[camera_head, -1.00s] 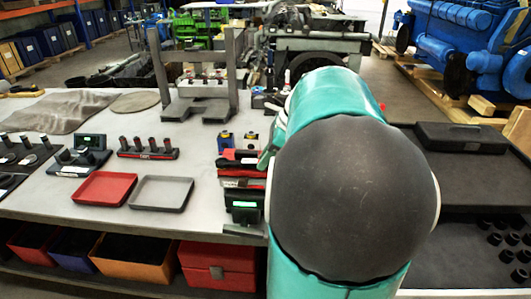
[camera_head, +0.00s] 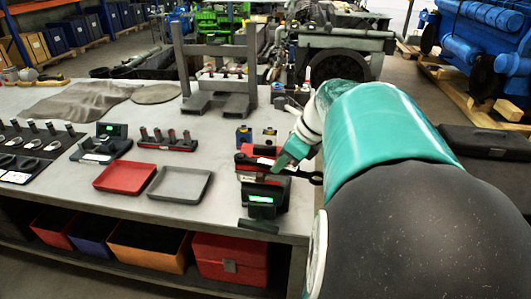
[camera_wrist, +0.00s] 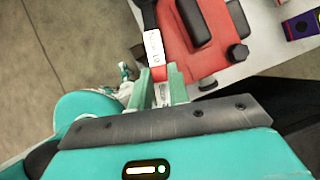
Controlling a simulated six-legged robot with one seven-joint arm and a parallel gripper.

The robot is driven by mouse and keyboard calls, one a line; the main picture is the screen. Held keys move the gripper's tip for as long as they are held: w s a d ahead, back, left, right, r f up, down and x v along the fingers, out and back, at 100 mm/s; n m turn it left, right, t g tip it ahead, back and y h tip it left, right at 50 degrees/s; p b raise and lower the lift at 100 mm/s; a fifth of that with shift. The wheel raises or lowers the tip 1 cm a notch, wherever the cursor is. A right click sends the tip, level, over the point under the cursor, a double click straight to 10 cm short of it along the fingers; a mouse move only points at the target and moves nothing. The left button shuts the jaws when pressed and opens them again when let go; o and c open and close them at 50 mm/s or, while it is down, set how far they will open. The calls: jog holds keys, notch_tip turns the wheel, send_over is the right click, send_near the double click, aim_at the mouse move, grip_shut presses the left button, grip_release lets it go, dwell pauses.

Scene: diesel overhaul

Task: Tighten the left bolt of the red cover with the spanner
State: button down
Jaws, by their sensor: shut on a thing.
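The spanner is dark with a white label (camera_wrist: 153,47); it also shows in the head view (camera_head: 265,161). My gripper (camera_wrist: 160,82) is shut on the spanner; it shows in the head view too (camera_head: 282,162). The spanner lies across the edge of the red cover (camera_wrist: 207,55), which sits on the bench unit in the head view (camera_head: 258,150). A black bolt head (camera_wrist: 238,52) stands at one corner of the cover. I cannot tell whether the spanner's far end is around the left bolt.
A device with a green display (camera_head: 262,199) stands just in front of the cover. A red tray (camera_head: 124,177) and a grey tray (camera_head: 180,184) lie to the left. A grey metal stand (camera_head: 218,75) is behind. My arm fills the right side.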

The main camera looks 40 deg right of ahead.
jog(key=a+m, duration=0.1)
jog(key=a+m+h, duration=0.1)
jog(key=shift+s+a+m, duration=0.1)
jog(key=shift+s+m, duration=0.2)
jog(key=shift+s, duration=0.05)
jog(key=a+m+h, duration=0.1)
jog(key=a+m, duration=0.1)
jog(key=shift+s+a+m+t+h, duration=0.15)
jog(key=shift+a+m+t+h, duration=0.15)
jog(key=shift+h, duration=0.1)
